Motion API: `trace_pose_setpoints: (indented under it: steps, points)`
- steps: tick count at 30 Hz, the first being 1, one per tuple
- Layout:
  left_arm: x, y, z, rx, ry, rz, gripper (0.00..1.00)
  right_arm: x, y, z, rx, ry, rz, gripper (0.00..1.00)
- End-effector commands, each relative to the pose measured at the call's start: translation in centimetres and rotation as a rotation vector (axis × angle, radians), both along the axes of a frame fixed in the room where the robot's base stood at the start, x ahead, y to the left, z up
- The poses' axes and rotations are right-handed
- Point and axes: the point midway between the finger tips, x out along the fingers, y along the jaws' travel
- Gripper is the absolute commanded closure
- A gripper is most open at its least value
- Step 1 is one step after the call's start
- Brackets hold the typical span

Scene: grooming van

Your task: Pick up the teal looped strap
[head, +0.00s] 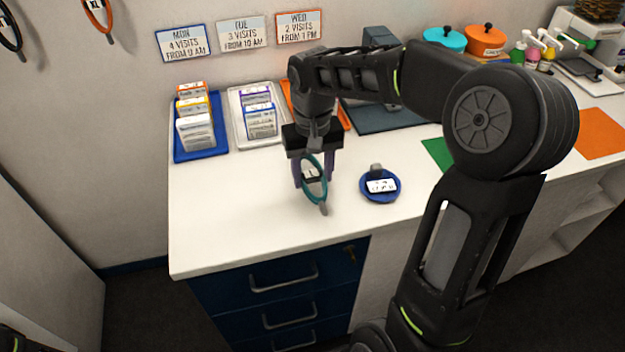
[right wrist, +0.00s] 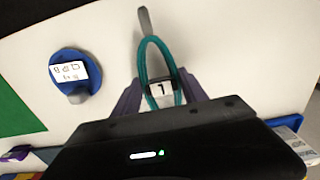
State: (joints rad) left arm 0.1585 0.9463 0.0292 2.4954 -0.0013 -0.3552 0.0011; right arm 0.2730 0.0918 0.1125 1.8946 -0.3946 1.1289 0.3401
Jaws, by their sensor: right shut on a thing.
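The teal looped strap (head: 325,187) hangs between the fingers of my right gripper (head: 314,176), above the white counter near its front edge. My right gripper is shut on it. In the right wrist view the strap (right wrist: 143,62) stands out past the purple fingers (right wrist: 160,92) as a narrow loop, with a small white tag marked with a dark character. My left gripper is not in view.
A green mat (head: 437,152) lies further right. The front left counter is clear.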

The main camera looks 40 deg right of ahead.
Motion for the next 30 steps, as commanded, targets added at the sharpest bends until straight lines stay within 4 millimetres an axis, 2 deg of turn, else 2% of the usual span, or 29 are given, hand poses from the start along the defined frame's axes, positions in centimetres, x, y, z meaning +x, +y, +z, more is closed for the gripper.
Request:
trace_pose_setpoints:
  steps: [6,12,30]
  points:
    - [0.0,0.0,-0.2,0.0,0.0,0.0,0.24,0.1,0.0,4.5,-0.002,-0.006,0.0,1.0]
    - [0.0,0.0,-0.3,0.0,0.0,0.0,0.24,0.1,0.0,7.0,-0.001,-0.002,-0.001,1.0]
    - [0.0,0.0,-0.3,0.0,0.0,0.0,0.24,0.0,0.0,7.3,0.0,-0.001,0.0,1.0]
